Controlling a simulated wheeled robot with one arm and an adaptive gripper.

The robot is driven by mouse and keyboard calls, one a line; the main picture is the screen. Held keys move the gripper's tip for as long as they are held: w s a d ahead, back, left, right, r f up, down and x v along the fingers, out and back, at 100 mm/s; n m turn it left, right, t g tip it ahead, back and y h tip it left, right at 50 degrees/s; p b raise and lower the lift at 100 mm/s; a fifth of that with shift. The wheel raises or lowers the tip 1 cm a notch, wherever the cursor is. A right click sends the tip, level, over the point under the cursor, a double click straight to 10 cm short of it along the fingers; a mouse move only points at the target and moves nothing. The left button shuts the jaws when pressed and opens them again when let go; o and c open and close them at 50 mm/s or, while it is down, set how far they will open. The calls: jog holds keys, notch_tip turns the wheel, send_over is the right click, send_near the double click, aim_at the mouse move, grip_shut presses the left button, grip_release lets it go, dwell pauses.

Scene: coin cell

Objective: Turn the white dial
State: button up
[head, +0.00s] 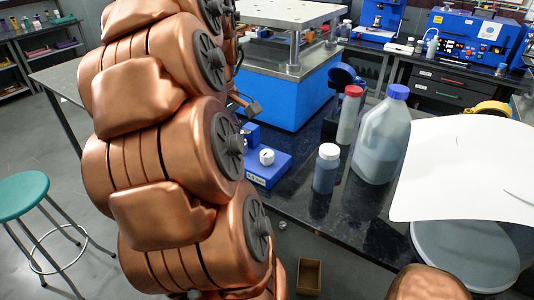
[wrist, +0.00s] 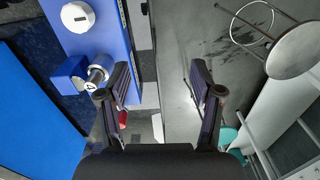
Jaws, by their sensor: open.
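The white dial (head: 266,157) sits on top of a small blue device (head: 272,176) on the dark bench. In the wrist view the dial (wrist: 77,16) is at the upper left on the blue device (wrist: 108,35). A blue block with a silver cylinder (wrist: 98,73) is mounted beside the dial. My gripper (wrist: 159,84) is open and empty. Its left finger is close to the silver cylinder in the picture; I cannot tell whether they touch. The dial lies up and left of the fingers, not between them. In the head view my copper arm hides much of the area left of the device.
Right of the device on the dark bench (head: 345,222) stand a white-capped bottle (head: 326,170), a red-capped bottle (head: 349,115) and a blue-capped jug (head: 381,140). A large blue press (head: 290,95) stands behind. A green stool (head: 22,195) is on the floor at left.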

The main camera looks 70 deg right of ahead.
jog(key=b, duration=0.2)
send_over(267, 152)
jog(key=shift+a+f, duration=0.1)
jog(key=shift+f, duration=0.2)
jog(key=shift+f+p, duration=0.7)
jog(key=shift+f, duration=3.15)
jog(key=c, duration=1.1)
jog(key=shift+c, duration=0.2)
